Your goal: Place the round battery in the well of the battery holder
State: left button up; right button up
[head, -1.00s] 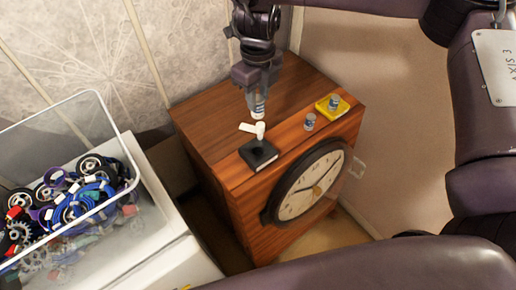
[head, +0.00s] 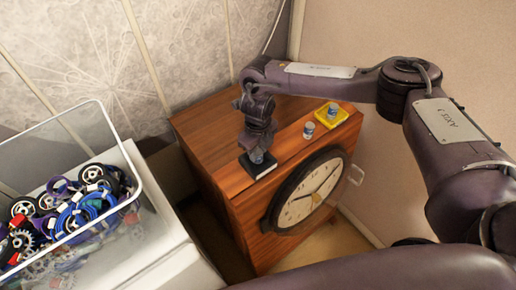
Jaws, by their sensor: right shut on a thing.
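The battery holder, a flat black square block (head: 261,169), lies near the front edge of a wooden cabinet top. My right gripper (head: 257,152) points down over it, shut on the round battery (head: 257,157), of which a small blue and grey part shows. The battery is at the middle of the holder; I cannot tell whether it sits in the well or just above it. The gripper hides the back of the holder. My left gripper is not in view.
A similar small cylinder (head: 308,131) stands to the right on the cabinet (head: 215,140), and another (head: 332,110) stands on a yellow block (head: 342,117). A round clock (head: 310,195) is on the cabinet front. A clear bin (head: 110,160) of wheels and gears stands at left.

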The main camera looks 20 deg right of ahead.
jog(key=shift+f, duration=0.4)
jog(key=shift+f, duration=0.1)
jog(key=o, duration=1.1)
jog(key=shift+c, duration=0.2)
